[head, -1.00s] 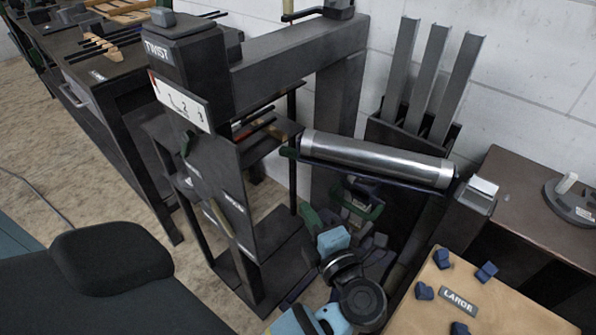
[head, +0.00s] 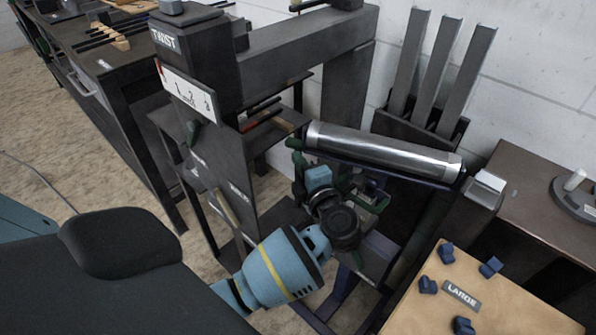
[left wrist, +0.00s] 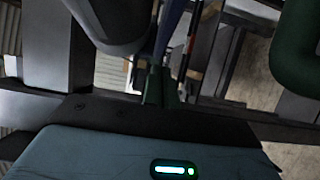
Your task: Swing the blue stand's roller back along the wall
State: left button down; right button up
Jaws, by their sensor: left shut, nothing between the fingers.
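The roller (head: 385,150) is a shiny metal cylinder in the head view. Part of the blue stand's base (head: 345,292) shows below my arm. My left gripper (head: 299,164) is shut and empty, just below the roller's left end. In the left wrist view its green fingertips (left wrist: 161,86) are together by a blue bar (left wrist: 173,28), with the grey roller (left wrist: 113,22) at upper left. I cannot tell whether they touch it. My right gripper is out of view.
A black post with a "TWIST" label (head: 165,38) and a beam stands to the left. Upright grey channels (head: 437,75) stand behind the roller by the wall. A wooden board (head: 425,310) with blue pieces is at lower right, and a brown table (head: 535,215) is at right.

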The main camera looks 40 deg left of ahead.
aim_at(307, 145)
pick_arm(q)
jog(key=shift+w+a, duration=0.1)
jog(key=shift+w, duration=0.2)
jog(key=w+m+t+h+p, duration=0.1)
jog(key=w+a+m+t+h, duration=0.1)
jog(key=w, duration=0.1)
jog(key=w+a+m+t+p, duration=0.1)
jog(key=w+t, duration=0.1)
jog(key=shift+r+h+p, duration=0.1)
jog(key=shift+h+p, duration=0.25)
jog(key=shift+h, duration=0.05)
jog(key=shift+w+a, duration=0.1)
jog(key=shift+w, duration=0.4)
